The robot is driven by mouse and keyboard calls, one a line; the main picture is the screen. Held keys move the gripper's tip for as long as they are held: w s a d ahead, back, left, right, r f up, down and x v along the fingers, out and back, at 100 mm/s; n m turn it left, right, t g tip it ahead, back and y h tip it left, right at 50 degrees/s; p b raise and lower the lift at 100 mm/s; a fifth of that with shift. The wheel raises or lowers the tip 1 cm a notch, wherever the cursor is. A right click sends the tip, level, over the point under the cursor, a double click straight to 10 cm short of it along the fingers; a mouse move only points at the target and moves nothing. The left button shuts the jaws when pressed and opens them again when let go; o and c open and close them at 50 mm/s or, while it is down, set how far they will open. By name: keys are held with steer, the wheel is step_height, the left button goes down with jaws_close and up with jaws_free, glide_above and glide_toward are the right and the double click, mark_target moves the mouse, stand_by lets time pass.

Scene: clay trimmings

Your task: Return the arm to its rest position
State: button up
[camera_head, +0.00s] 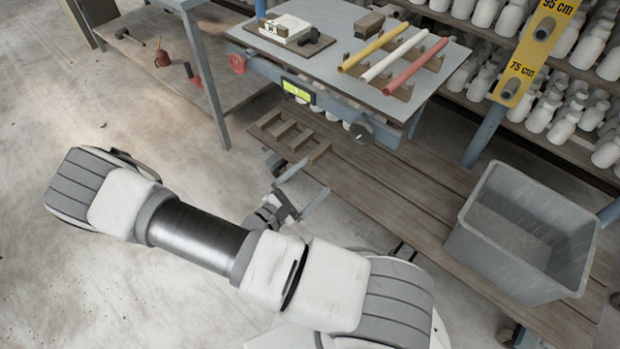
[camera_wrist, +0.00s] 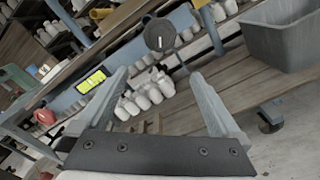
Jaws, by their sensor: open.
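My gripper (camera_head: 300,190) is at the middle of the head view, in front of the low wooden shelf. Its two fingers are apart with nothing between them. In the wrist view my gripper (camera_wrist: 155,95) also shows both fingers spread, with white bottles visible behind the gap. My white and grey arm lies across the lower part of the head view, bent over the floor.
A work table (camera_head: 330,52) holds yellow, white and red tubes on wooden racks. A grey bin (camera_head: 475,240) stands on the low wooden shelf (camera_head: 375,190) at the right. Shelves of white bottles (camera_head: 540,115) stand behind. Floor (camera_head: 60,260) at the left is clear.

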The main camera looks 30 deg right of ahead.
stand_by(0.5)
steer(key=w+a+r+m+y, duration=0.2)
steer(key=w+a+m+y, duration=0.5)
steer(key=w+a+y, duration=0.25)
steer(key=a+r+m+y, duration=0.2)
steer(key=a+r+y, duration=0.2)
steer(key=r, duration=0.3)
steer(key=a+r+m+y, duration=0.1)
steer(key=a+r+y, duration=0.3)
steer(key=r, duration=0.2)
steer(key=s+d+r+m+y, duration=0.1)
steer(key=s+r+y, duration=0.1)
steer(key=s+r, duration=0.75)
steer(key=s+d+r+m+g+h, duration=0.1)
steer(key=s+d+r+m, duration=0.1)
steer(key=s+d+r, duration=0.35)
steer(key=s+d+r+m+h, duration=0.2)
steer(key=s+d, duration=0.1)
steer(key=s, duration=0.5)
step_height(320, 180, up, 14)
steer(key=p, duration=1.5)
steer(key=shift+w+a, duration=0.25)
steer(key=shift+a, duration=0.05)
